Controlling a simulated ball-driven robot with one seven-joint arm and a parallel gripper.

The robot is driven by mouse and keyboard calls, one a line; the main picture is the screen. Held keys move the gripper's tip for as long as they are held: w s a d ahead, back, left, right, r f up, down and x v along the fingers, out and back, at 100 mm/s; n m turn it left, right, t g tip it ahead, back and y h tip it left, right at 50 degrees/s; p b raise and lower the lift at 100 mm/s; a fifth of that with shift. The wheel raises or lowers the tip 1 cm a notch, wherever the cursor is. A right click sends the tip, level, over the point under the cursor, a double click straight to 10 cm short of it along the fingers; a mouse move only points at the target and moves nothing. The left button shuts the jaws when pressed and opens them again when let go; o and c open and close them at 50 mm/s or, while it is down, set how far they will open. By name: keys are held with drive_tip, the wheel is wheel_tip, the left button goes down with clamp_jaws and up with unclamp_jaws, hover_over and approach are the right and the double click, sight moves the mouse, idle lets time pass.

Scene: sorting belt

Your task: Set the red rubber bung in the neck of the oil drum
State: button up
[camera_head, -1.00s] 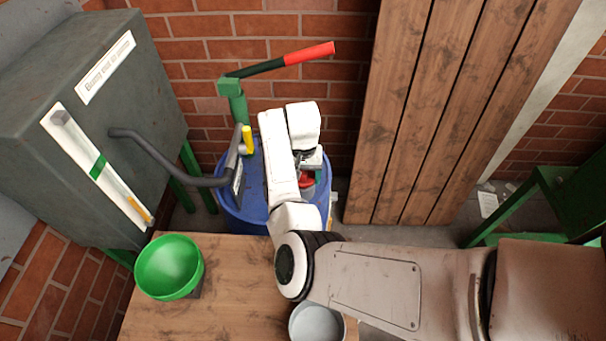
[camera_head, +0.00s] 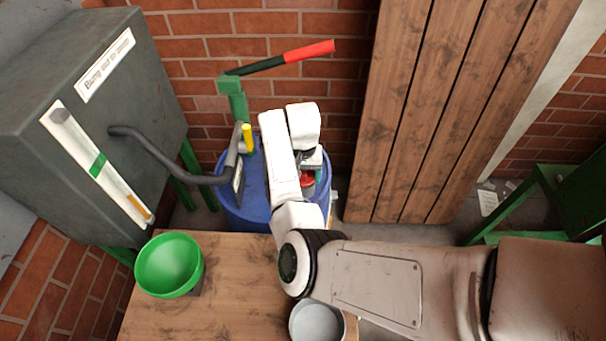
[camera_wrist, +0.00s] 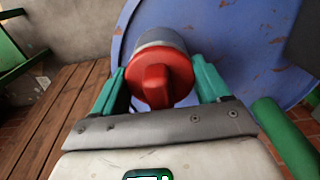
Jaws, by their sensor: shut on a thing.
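The red rubber bung (camera_wrist: 160,80) is between the two teal fingers of my gripper (camera_wrist: 162,86), which is shut on it. A grey cylindrical neck (camera_wrist: 162,38) shows just beyond the bung in the wrist view. The bung is lined up with the neck, but I cannot tell how far it sits inside. The blue oil drum (camera_wrist: 215,40) fills the background there. In the head view the drum (camera_head: 233,211) stands behind the wooden table, and the bung (camera_head: 307,181) shows as a small red patch beside my white wrist.
A green pump with a red-tipped lever (camera_head: 310,53) rises behind the drum. A grey pipe (camera_head: 165,163) runs from the cabinet (camera_head: 100,110) at left. A green bowl (camera_head: 168,264) and a grey cup (camera_head: 317,322) are on the table (camera_head: 225,300). Wooden boards (camera_head: 440,110) stand at right.

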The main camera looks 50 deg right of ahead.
drive_tip(key=shift+f, duration=0.5)
idle(0.3)
drive_tip(key=o, duration=0.9)
wheel_tip(320, 180, up, 11)
drive_tip(key=shift+f+b, duration=0.1)
drive_tip(key=shift+b, duration=0.2)
idle(0.3)
